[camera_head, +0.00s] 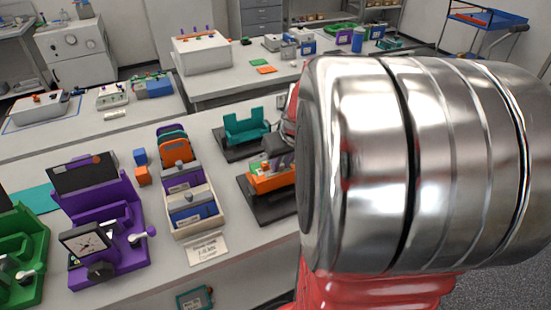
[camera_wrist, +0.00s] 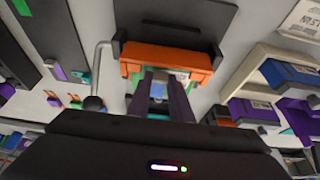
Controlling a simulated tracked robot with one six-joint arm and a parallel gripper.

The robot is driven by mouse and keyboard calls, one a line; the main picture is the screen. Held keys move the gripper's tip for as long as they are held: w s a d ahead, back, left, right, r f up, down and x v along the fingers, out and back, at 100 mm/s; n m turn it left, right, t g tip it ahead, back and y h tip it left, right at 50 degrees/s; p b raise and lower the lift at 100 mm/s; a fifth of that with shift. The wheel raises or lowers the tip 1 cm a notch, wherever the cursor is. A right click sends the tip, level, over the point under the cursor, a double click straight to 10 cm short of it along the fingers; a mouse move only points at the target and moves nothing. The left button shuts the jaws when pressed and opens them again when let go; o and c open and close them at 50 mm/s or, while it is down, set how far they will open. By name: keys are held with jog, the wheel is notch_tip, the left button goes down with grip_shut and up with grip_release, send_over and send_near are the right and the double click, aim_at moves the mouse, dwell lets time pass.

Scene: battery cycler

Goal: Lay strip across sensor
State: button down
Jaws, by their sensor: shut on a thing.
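My gripper (camera_wrist: 158,84) reaches to the orange fixture (camera_wrist: 190,59) in the wrist view, its two dark fingers close together. A small pale-blue piece (camera_wrist: 158,91) shows between the fingers; I take it for the strip, mostly hidden by them. In the head view the orange fixture (camera_head: 268,183) stands on a black base (camera_head: 262,207), and my arm covers its right side. My gripper is over it there, partly hidden. I cannot make out the sensor's face, or whether the strip touches it.
A bent metal rod (camera_wrist: 99,65) stands beside the orange fixture. To its left in the head view is a cream tray (camera_head: 196,229) with several coloured holders. A teal fixture (camera_head: 247,131) stands behind, and a purple device (camera_head: 112,222) with a dial is further left.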

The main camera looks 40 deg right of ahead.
jog(key=shift+f, duration=0.3)
dwell(0.4)
jog(key=c, duration=1.5)
grip_release()
jog(key=shift+s+r, duration=0.15)
jog(key=shift+r, duration=0.3)
jog(key=v, duration=1.2)
jog(key=shift+s+a+r, duration=0.2)
jog(key=shift+r, duration=0.15)
